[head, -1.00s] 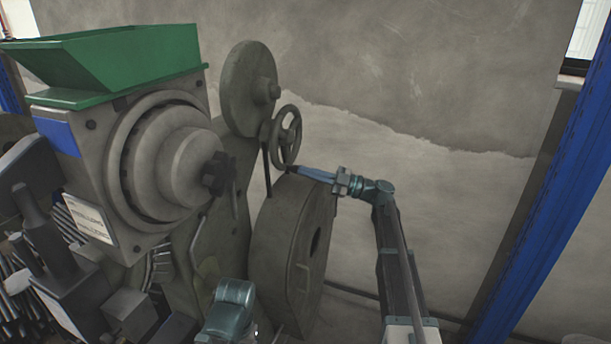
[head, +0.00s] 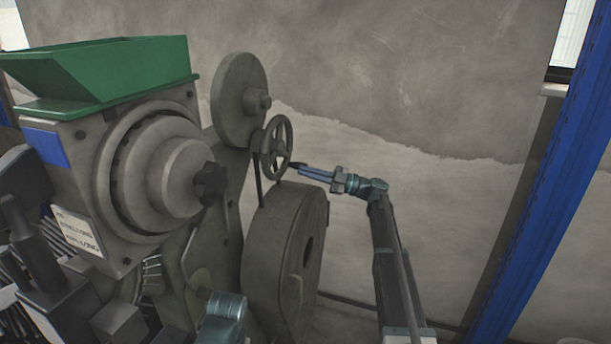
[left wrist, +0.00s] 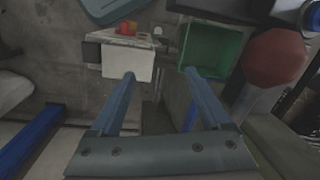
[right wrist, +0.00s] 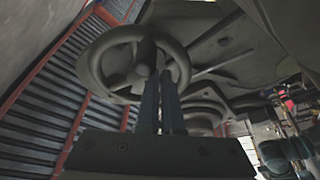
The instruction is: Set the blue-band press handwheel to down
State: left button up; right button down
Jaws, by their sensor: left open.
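The press with a blue patch (head: 46,147) on its head stands at the left of the head view. Its grey spoked handwheel (head: 282,125) is on the far side, below a round grey disc. In the right wrist view the handwheel (right wrist: 93,68) fills the upper middle. My right gripper (head: 294,165) is at the handwheel's lower right rim. In the right wrist view its fingers (right wrist: 160,82) are close together, tips over the wheel near its hub; I see nothing clearly held between them. My left gripper (left wrist: 160,78) is open and empty, away from the wheel.
A green hopper (head: 110,65) tops the press. A large grey drum (head: 270,255) sits just below the handwheel. A concrete wall (head: 400,80) stands behind, and a blue post (head: 545,185) at right. Space between the right arm and post looks clear.

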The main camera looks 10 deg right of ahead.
pick_arm(q)
jog(key=shift+r+p, duration=0.5)
jog(key=shift+r, duration=0.05)
pick_arm(e)
jog(key=shift+w+d+r+n+g, duration=0.25)
jog(key=shift+w+d+n, duration=0.25)
jog(key=shift+w+n, duration=0.25)
jog(key=shift+f, duration=0.1)
pick_arm(q)
jog(key=shift+d+f+b, duration=0.15)
jog(key=shift+f+b, duration=0.35)
jog(key=shift+f, duration=0.05)
jog(key=shift+d+f+b, duration=0.15)
jog(key=shift+f+b, duration=0.35)
pick_arm(e)
jog(key=s+a+f, duration=0.2)
jog(key=s, duration=0.2)
pick_arm(q)
jog(key=shift+r+p, duration=1)
pick_arm(e)
jog(key=s+d+r, duration=0.2)
jog(key=d, duration=0.7)
jog(key=shift+d, duration=0.15)
jog(key=shift+s, duration=0.1)
